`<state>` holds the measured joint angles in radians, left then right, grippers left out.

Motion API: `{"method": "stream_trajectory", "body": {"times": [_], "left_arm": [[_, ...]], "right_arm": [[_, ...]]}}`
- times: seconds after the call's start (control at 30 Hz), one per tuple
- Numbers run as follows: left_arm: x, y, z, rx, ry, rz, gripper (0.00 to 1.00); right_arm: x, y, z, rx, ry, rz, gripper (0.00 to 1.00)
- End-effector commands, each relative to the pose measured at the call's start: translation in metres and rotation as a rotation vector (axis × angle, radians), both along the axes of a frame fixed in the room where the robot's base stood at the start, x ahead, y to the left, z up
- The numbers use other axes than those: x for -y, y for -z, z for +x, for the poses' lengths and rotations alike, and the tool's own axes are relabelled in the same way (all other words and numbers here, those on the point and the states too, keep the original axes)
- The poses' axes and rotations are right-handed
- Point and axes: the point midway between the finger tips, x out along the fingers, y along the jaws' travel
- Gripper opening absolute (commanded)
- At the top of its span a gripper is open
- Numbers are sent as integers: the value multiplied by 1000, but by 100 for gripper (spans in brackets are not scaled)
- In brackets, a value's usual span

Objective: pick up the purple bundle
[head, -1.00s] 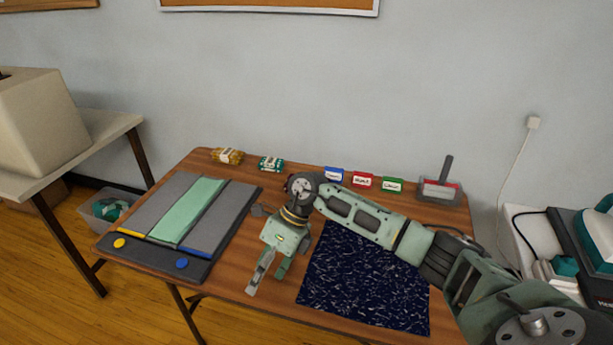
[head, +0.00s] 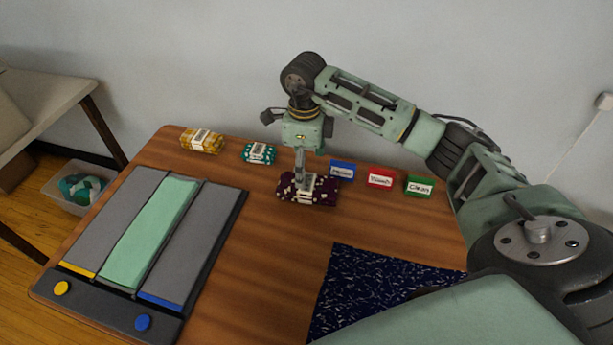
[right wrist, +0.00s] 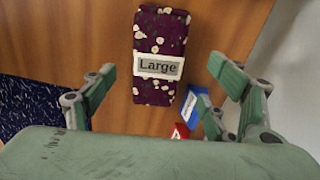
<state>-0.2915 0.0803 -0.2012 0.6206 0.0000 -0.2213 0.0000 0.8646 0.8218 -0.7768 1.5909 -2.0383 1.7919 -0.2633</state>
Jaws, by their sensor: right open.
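The purple bundle (head: 322,190) lies on the wooden table in the head view, dark purple with pale spots. In the right wrist view the bundle (right wrist: 159,30) shows a white band reading "Large", at the top middle. My right gripper (head: 299,178) is over the bundle, pointing down, and hides part of it. In the right wrist view its fingers (right wrist: 160,75) are spread wide, with the bundle ahead between them and nothing held. I cannot tell the exact gap above the bundle. My left gripper is not in view.
A yellow bundle (head: 202,141) and a teal bundle (head: 259,153) lie left of the purple one. Blue (head: 342,171), red (head: 381,177) and green (head: 419,186) label blocks stand close on its right. A striped board (head: 75,292) and a dark speckled mat (head: 345,290) lie nearer.

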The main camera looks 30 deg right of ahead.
Motion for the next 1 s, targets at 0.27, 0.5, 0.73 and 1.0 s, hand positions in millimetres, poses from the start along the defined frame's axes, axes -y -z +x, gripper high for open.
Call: {"method": "stream_trajectory", "body": {"times": [0.27,0.5,0.73,1.0], "left_arm": [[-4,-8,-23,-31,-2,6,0],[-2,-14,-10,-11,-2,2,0],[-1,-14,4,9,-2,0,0],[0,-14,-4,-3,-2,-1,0]], "right_arm": [[1,33,-1,-5,0,4,78],[2,65,0,-1,0,4,78],[3,69,0,-1,0,2,78],[3,69,0,-1,0,2,59]]}}
